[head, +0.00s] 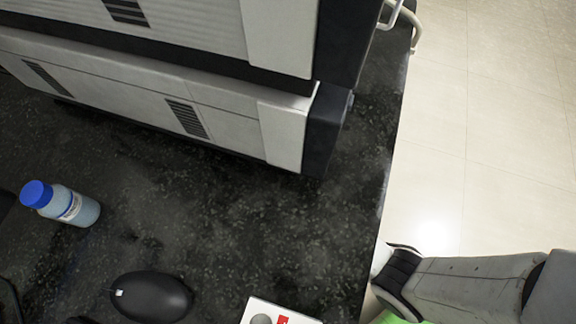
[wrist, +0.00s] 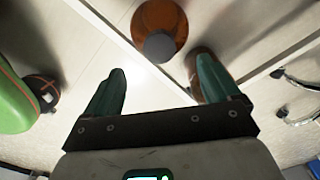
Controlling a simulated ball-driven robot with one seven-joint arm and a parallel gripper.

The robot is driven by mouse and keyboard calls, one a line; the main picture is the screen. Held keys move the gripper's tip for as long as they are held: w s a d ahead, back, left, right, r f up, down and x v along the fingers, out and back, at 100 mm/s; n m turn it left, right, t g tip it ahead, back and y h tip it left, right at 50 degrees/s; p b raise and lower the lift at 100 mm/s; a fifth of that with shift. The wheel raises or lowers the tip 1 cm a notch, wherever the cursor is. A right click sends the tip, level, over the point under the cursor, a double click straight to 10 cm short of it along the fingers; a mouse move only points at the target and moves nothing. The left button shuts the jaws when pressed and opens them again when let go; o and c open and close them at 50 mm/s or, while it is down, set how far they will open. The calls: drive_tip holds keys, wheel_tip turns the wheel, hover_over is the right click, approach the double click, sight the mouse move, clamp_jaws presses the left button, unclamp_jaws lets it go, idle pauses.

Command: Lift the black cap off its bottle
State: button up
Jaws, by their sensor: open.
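In the wrist view, a brown bottle (wrist: 150,17) is seen from above, with a dark grey-black round cap (wrist: 160,47) on it. My gripper (wrist: 160,82) is open, with its two green fingers apart and nothing between them. The cap lies beyond the fingertips, near the middle of the gap in the picture; the distance to it cannot be told. Another brown rounded shape (wrist: 193,62) is partly hidden behind the right finger. The brown bottle and its cap do not show in the head view.
In the head view, a blue-capped bottle (head: 75,206), a black mouse (head: 151,297) and a white box (head: 273,313) are on the dark countertop (head: 250,220). Large grey-white machines (head: 200,105) stand behind. Metal handles (wrist: 300,118) are at right in the wrist view.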

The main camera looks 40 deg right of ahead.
wheel_tip(320, 180, down, 4)
drive_tip(key=shift+w+r+b, duration=0.1)
drive_tip(key=shift+r+b, duration=0.1)
drive_tip(key=shift+b, duration=0.35)
drive_tip(key=shift+s+d+f+b, duration=0.1)
drive_tip(key=shift+f+b, duration=0.7)
drive_tip(key=shift+f, duration=0.55)
drive_tip(key=shift+s+d+f+b, duration=0.1)
drive_tip(key=shift+f+b, duration=0.7)
drive_tip(key=shift+f, duration=0.55)
drive_tip(key=c, duration=1.1)
drive_tip(key=shift+r, duration=0.2)
drive_tip(key=shift+r+p, duration=0.5)
drive_tip(key=shift+r, duration=0.15)
drive_tip(key=s+r+p, duration=0.2)
drive_tip(key=s+r, duration=0.1)
drive_tip(key=s, duration=0.1)
drive_tip(key=s+d+r+p, duration=0.1)
drive_tip(key=s+r+p, duration=0.2)
drive_tip(key=s+r, duration=0.1)
drive_tip(key=s+d+r+p, duration=0.1)
drive_tip(key=s+r+p, duration=0.2)
drive_tip(key=s, duration=0.3)
drive_tip(key=shift+r, duration=0.7)
